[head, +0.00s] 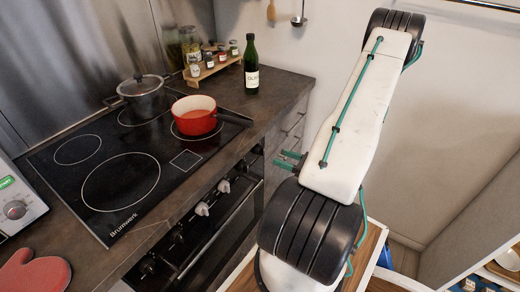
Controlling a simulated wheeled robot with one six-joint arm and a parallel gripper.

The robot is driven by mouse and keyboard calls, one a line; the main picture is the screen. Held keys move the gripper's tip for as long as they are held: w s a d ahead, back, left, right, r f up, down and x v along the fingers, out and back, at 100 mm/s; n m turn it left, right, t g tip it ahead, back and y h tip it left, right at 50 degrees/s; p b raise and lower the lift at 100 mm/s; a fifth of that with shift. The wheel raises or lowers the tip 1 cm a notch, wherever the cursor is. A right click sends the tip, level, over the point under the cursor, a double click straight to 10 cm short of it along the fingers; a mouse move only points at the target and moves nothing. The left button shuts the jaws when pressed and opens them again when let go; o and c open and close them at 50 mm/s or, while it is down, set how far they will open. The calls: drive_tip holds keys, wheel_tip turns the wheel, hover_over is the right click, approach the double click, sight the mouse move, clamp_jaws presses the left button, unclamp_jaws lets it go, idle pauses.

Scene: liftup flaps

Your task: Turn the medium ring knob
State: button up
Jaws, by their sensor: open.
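The stove front (190,232) carries a row of knobs below the counter edge. Two light-coloured knobs, one nearer (202,208) and one farther (223,186), stand out in the middle. Darker knobs sit toward the near end (147,267) and beside the light pair (178,236). I cannot read any labels, so I cannot tell which is the medium ring knob. My gripper (281,159) shows two teal fingers, apart and empty, pointing left. In the picture they are right of the far light knob and touch no knob; part of the gripper is hidden behind my arm.
The black hob (120,205) holds a red pan (196,122) whose handle reaches the counter's front edge, and a lidded grey pot (143,98). A green bottle (251,68) and a spice rack (211,68) stand behind. A red oven mitt (35,274) lies near left.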

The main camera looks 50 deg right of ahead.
sight(260, 151)
drive_tip(key=w+a, duration=0.1)
drive_tip(key=w, duration=0.6)
drive_tip(key=shift+w, duration=0.35)
drive_tip(key=shift+f, duration=0.1)
drive_tip(key=c, duration=1)
